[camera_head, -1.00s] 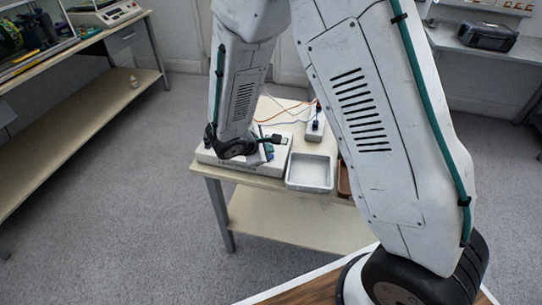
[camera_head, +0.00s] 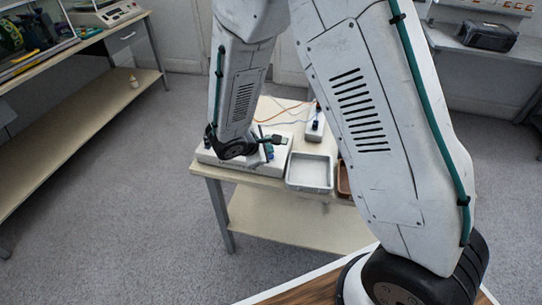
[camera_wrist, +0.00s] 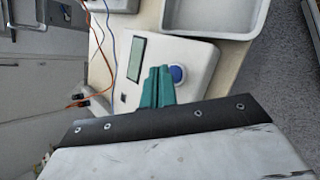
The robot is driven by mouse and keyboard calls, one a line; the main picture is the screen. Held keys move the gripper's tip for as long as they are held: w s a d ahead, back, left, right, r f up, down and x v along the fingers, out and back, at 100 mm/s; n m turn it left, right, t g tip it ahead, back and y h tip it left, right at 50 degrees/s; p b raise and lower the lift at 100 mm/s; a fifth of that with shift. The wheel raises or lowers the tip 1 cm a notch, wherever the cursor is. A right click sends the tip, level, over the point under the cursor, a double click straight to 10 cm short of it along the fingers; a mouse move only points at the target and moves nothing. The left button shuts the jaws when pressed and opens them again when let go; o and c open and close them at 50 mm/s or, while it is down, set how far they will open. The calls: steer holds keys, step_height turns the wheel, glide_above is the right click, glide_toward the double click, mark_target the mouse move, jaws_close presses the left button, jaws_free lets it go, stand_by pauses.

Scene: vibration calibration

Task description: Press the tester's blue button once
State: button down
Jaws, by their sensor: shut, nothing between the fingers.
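A whitish tray (camera_head: 310,185) stands right of the tester, with a brown tray (camera_head: 343,181) beside it, partly behind my arm. Orange and blue cables (camera_wrist: 100,40) run past the tester. The table's lower shelf (camera_head: 290,218) looks empty.

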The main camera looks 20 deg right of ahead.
steer(key=shift+f, duration=0.35)
steer(key=shift+f, duration=0.35)
stand_by(0.6)
steer(key=shift+r, duration=0.8)
steer(key=shift+r, duration=2.5)
